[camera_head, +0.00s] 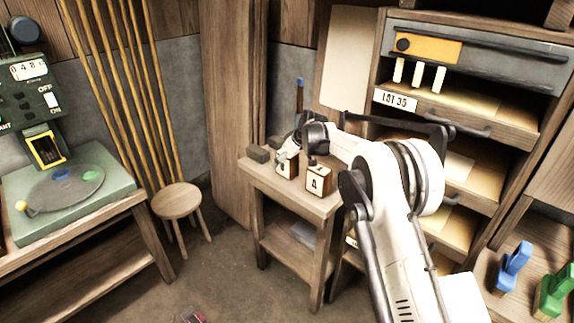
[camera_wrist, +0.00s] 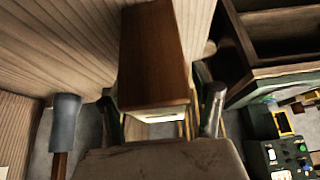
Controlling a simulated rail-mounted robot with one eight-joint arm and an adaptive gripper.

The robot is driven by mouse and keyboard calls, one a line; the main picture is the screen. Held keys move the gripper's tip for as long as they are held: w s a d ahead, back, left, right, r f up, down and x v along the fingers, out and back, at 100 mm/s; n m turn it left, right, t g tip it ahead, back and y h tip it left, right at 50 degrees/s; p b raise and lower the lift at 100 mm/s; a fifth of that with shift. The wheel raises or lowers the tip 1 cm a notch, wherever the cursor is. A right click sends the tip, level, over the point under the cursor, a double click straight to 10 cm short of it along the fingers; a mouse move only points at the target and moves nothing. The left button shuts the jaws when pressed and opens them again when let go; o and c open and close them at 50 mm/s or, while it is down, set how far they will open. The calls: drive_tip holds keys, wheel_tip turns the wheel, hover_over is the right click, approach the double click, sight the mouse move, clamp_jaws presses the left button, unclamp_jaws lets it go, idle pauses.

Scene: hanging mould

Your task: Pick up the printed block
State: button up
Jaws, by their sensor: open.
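In the head view, a brown block with a dark printed mark on its pale face (camera_head: 316,184) stands upright near the front of a small wooden table (camera_head: 322,205). A second brown block with a pale face (camera_head: 287,167) stands just left of it, partly hidden by my gripper (camera_head: 288,150). In the wrist view, my gripper (camera_wrist: 162,112) is open. A brown block (camera_wrist: 153,55) shows between its two fingers, with a pale face at its lower end. I cannot tell whether the fingers touch it, and no print is readable there.
Small dark pieces (camera_head: 262,152) lie at the table's back left. A drawer cabinet marked LOT 35 (camera_head: 396,100) stands close on the right. A stool (camera_head: 177,202) and a green machine (camera_head: 68,190) are left. A grey-headed tool (camera_wrist: 65,115) shows in the wrist view.

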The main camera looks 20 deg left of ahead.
drive_tip(key=c, duration=1.3)
drive_tip(key=shift+c, duration=0.2)
drive_tip(key=shift+r, duration=0.15)
